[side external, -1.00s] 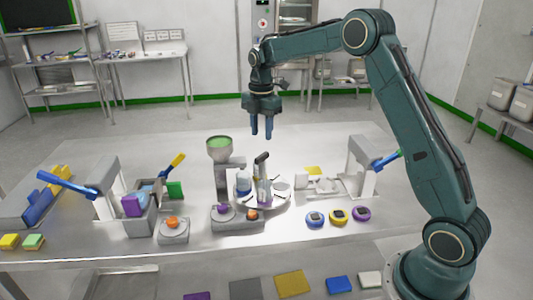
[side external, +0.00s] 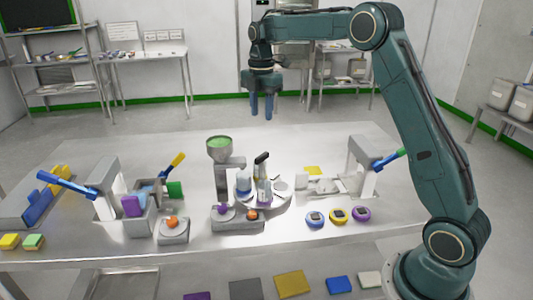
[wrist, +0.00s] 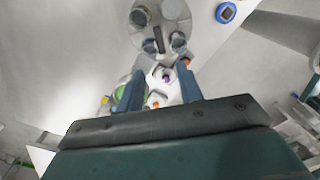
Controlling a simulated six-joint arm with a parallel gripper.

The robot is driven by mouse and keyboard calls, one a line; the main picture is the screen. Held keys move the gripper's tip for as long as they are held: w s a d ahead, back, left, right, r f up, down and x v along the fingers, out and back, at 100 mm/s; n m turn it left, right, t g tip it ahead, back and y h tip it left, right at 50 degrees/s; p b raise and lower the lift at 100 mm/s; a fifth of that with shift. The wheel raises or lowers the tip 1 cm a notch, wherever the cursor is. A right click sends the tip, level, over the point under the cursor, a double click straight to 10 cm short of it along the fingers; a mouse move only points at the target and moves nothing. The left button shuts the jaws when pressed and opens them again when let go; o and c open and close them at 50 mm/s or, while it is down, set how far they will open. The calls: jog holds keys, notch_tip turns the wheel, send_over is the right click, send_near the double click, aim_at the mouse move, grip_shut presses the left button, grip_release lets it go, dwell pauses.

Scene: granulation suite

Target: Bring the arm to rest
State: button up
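My gripper (side external: 262,112) hangs fingers-down in the air, well above the far part of the steel table (side external: 320,145). Its two blue fingers stand apart with nothing between them. In the wrist view my gripper (wrist: 160,72) also shows open and empty, with the table's equipment far below it. My arm is raised and bent, reaching from its base at the right over the table.
Blue, yellow and purple round devices (side external: 338,216) sit front right. A blue-handled press (side external: 67,184) is left. Air around my gripper is clear.

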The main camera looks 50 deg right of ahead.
jog(key=s+a+r+m+t, duration=0.1)
jog(key=s+a+r+m, duration=0.35)
jog(key=s, duration=0.35)
jog(key=s+a+r+m+t, duration=0.2)
jog(key=s+a+r+m, duration=0.25)
jog(key=s, duration=0.35)
jog(key=s+a+f+m+t, duration=0.1)
jog(key=s+f+m, duration=0.1)
jog(key=s, duration=0.4)
jog(key=s+a+f+m, duration=0.1)
jog(key=s+a+m, duration=0.1)
jog(key=s+m, duration=0.2)
jog(key=s+a+f+m+t, duration=0.1)
jog(key=s+f+m, duration=0.1)
jog(key=s, duration=0.6)
jog(key=shift+a+f+m+t, duration=0.3)
jog(key=shift+a+f+m, duration=0.05)
jog(key=shift+m, duration=0.15)
